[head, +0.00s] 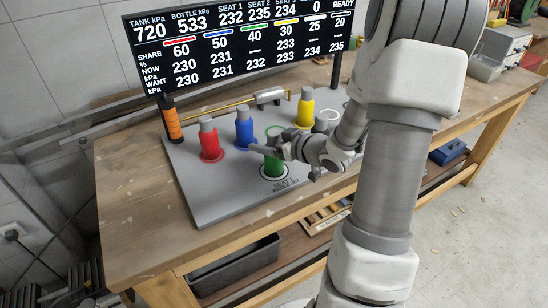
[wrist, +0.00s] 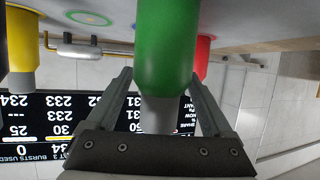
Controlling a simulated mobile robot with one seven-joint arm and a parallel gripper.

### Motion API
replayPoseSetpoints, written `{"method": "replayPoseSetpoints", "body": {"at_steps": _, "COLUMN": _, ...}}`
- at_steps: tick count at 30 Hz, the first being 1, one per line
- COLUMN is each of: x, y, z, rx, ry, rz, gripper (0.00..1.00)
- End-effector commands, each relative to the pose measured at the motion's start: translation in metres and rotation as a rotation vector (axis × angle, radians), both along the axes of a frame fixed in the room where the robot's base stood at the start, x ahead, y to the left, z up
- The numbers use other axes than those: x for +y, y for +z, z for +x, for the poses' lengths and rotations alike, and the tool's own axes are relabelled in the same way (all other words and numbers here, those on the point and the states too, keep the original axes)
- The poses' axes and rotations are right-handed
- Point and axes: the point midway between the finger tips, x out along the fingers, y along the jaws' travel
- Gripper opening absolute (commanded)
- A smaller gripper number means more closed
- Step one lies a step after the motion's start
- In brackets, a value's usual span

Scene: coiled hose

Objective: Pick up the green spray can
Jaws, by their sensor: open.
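The green spray can (head: 274,168) stands upright at the front of a grey board (head: 235,203), on a ringed seat with lettering beside it. My gripper (head: 268,151) is at its upper part and hides its top in the head view. In the wrist view, which is upside down, the green can (wrist: 167,45) with its grey top (wrist: 165,115) lies between the two fingers of my gripper (wrist: 161,78). The fingers are open, one on each side. I cannot tell whether either touches the can.
A red can (head: 210,142), a blue can (head: 244,129) and a yellow can (head: 305,108) stand behind on the board. A black-and-orange bottle (head: 170,120) is at its left corner. A black display (head: 235,45) rises behind. The board's front left is bare.

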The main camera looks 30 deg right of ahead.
Motion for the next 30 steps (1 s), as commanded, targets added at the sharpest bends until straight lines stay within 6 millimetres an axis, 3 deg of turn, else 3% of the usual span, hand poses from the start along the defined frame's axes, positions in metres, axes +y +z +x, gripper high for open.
{"method": "replayPoseSetpoints", "body": {"at_steps": 9, "x": 0.0016, "y": -0.0025, "z": 0.0052, "rx": 0.001, "ry": -0.001, "rz": 0.0, "gripper": 0.84}}
{"method": "replayPoseSetpoints", "body": {"at_steps": 23, "x": 0.0015, "y": -0.003, "z": 0.0047, "rx": 0.003, "ry": -0.001, "rz": 0.0, "gripper": 0.01}}
{"method": "replayPoseSetpoints", "body": {"at_steps": 30, "x": 0.0016, "y": -0.0044, "z": 0.0039, "rx": 0.007, "ry": -0.001, "rz": 0.001, "gripper": 0.0}}
